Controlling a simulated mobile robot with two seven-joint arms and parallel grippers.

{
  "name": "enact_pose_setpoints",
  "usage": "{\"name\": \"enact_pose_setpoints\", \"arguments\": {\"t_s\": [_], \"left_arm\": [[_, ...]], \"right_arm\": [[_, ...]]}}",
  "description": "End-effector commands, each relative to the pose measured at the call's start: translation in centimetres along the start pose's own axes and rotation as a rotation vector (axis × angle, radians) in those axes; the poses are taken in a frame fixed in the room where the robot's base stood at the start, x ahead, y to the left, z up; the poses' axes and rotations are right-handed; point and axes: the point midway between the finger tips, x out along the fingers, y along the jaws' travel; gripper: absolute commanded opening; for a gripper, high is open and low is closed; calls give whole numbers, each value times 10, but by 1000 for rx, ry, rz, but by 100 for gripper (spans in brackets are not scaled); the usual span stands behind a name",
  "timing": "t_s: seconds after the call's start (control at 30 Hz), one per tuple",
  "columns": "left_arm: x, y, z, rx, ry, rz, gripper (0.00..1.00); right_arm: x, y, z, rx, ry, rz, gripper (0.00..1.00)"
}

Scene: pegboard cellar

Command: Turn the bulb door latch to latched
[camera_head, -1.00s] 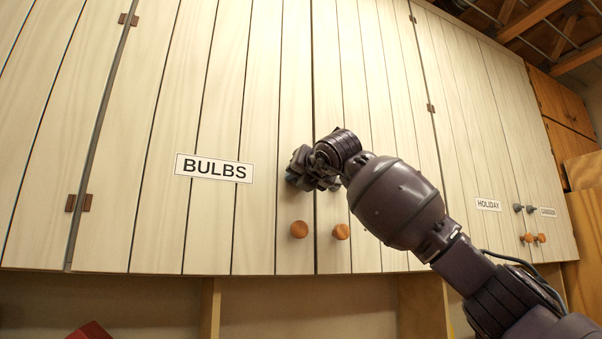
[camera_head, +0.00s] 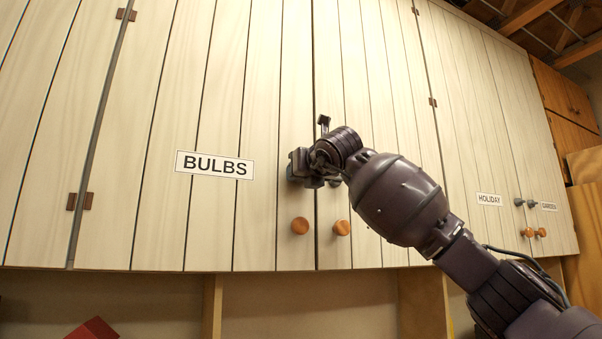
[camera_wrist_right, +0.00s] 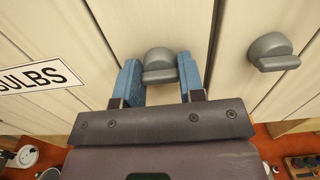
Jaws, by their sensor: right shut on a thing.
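The bulb door (camera_head: 225,220) is a pale plank door with a BULBS label (camera_head: 214,165); it lies flush with its neighbour. In the right wrist view the grey bulb door latch (camera_wrist_right: 159,58), a rounded knob, sits between the blue fingers of my right gripper (camera_wrist_right: 160,78). The gripper is shut on it. In the head view my right gripper (camera_head: 304,167) is against the door near its right edge and hides the latch. A similar grey latch (camera_wrist_right: 272,52) is on the neighbouring door to the right, free of the gripper. My left gripper is out of view.
Two round orange knobs (camera_head: 300,225) and (camera_head: 341,227) sit just below my gripper, either side of the door seam. HOLIDAY (camera_head: 489,199) doors with grey latches (camera_head: 525,202) are farther right. A red object (camera_head: 93,329) is at the bottom left.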

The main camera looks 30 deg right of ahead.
Motion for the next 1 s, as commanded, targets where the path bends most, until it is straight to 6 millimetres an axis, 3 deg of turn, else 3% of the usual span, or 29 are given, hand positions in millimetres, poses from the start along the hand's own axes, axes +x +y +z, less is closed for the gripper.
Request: {"name": "enact_pose_setpoints", "arguments": {"t_s": [0.2, 0.23, 0.37, 0.77, 1.0], "left_arm": [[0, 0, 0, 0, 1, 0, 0], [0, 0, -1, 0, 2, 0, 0], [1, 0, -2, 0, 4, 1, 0], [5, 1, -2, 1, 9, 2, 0], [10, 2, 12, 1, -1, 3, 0]], "right_arm": [[0, 0, -1, -2, 2, 0, 12], [1, 0, -1, -2, 2, 0, 41], [0, 0, -1, -1, 2, 0, 60], [-7, 0, -1, 1, 0, 0, 60], [-44, 0, -3, 0, 0, 0, 60]]}}
